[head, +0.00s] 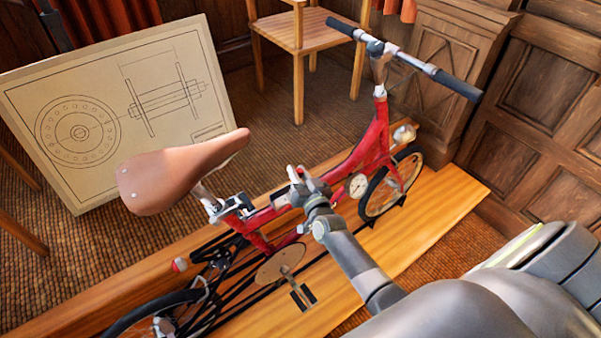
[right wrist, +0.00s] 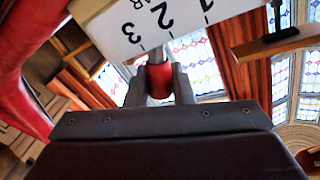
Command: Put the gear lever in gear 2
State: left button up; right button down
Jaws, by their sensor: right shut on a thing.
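The gear lever shows in the right wrist view as a grey shaft with a red knob (right wrist: 160,80). A white gear plate (right wrist: 105,22) with the numbers 1, 2 and 3 lies behind it. The shaft appears near the 2, on its side toward the 3; I cannot tell exactly which mark it sits at. My right gripper (right wrist: 160,84) is shut on the knob, one finger on each side. In the head view, my right gripper (head: 304,182) is at the red bicycle's (head: 372,150) frame, where it hides the lever. My left gripper is out of view.
The bicycle stands on a wooden platform (head: 440,215). Its brown saddle (head: 180,172) and handlebar (head: 440,78) rise near my arm. A drafting board (head: 100,110) leans at the left. A wooden chair (head: 300,38) stands behind, and panelled walls (head: 545,110) close the right side.

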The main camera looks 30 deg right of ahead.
jog(key=shift+s+a+r+n, duration=0.1)
jog(key=shift+a+r+n, duration=0.05)
jog(key=shift+a+n, duration=0.35)
jog(key=shift+s+a+r+n, duration=0.1)
jog(key=shift+a+n, duration=0.3)
jog(key=shift+n, duration=0.2)
jog(key=a+n, duration=0.1)
jog(key=n+t, duration=0.1)
jog(key=shift+a+r+n+y, duration=0.1)
jog(key=shift+a+n+y, duration=0.2)
jog(key=shift+a, duration=0.05)
jog(key=c, duration=1.3)
grip_release()
jog(key=shift+s, duration=0.5)
jog(key=s+b, duration=0.1)
jog(key=s, duration=0.4)
jog(key=s+f, duration=0.1)
jog(key=s, duration=0.5)
jog(key=s+a+b, duration=0.1)
jog(key=s, duration=0.4)
jog(key=shift+s+f+b, duration=0.2)
jog(key=shift+f+b, duration=0.1)
jog(key=shift+f, duration=0.1)
